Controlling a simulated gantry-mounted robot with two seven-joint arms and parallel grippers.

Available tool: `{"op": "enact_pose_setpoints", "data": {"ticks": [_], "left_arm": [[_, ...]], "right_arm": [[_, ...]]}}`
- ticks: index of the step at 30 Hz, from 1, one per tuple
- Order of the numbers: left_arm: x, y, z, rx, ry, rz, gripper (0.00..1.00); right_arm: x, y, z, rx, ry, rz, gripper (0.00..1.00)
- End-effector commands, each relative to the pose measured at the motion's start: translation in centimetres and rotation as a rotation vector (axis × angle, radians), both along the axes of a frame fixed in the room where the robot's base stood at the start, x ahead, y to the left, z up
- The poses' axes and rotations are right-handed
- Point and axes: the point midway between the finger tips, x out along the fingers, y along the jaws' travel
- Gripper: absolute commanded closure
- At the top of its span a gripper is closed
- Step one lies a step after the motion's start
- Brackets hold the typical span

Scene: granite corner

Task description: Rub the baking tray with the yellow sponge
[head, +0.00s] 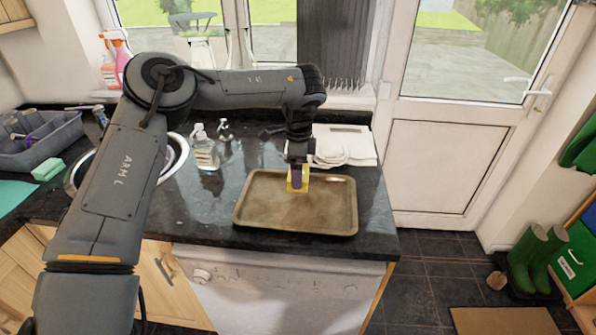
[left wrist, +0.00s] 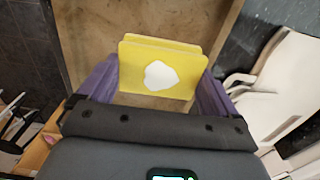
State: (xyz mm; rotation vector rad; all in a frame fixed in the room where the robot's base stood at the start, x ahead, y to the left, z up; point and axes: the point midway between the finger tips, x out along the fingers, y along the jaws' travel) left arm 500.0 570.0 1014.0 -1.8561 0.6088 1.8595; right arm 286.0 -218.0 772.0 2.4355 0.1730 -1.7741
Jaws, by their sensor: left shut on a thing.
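The baking tray (head: 260,206) is brown and rectangular and lies flat on the dark granite counter; its bare surface also shows in the left wrist view (left wrist: 90,15). My left gripper (head: 297,180) is over the tray's upper middle, shut on the yellow sponge (head: 304,180). In the left wrist view the sponge (left wrist: 130,72) sits between the purple fingers, with a white patch on its face. I cannot tell whether the sponge touches the tray. My right gripper is in neither view.
White cloths (head: 345,145) lie behind the tray. A clear bottle (head: 205,152) stands to the left near the round sink. A grey dish rack (head: 40,145) and a green sponge (head: 48,169) are at far left. The counter's front edge is just before the tray.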

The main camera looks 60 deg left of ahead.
Motion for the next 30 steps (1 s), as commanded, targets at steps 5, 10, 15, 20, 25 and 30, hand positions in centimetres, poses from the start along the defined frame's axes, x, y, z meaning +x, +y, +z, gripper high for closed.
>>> {"op": "enact_pose_setpoints", "data": {"ticks": [5,10,15,20,25,30], "left_arm": [[0.0,0.0,0.4,0.0,0.0,0.0,0.32],[0.0,0.0,0.4,-0.001,-0.001,0.0,0.32],[0.0,0.0,0.9,0.0,-0.001,-0.001,0.32],[0.0,0.0,2.1,-0.001,-0.002,-0.001,0.32],[0.0,0.0,3.3,-0.001,-0.002,0.0,0.32],[0.0,0.0,3.5,-0.001,-0.002,0.0,0.32]], "right_arm": [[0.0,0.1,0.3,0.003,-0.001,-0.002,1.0],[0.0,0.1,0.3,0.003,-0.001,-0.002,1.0],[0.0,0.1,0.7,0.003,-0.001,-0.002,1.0],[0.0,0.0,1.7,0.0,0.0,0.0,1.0],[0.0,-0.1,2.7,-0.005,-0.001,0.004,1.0],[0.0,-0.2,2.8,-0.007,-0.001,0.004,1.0]]}}
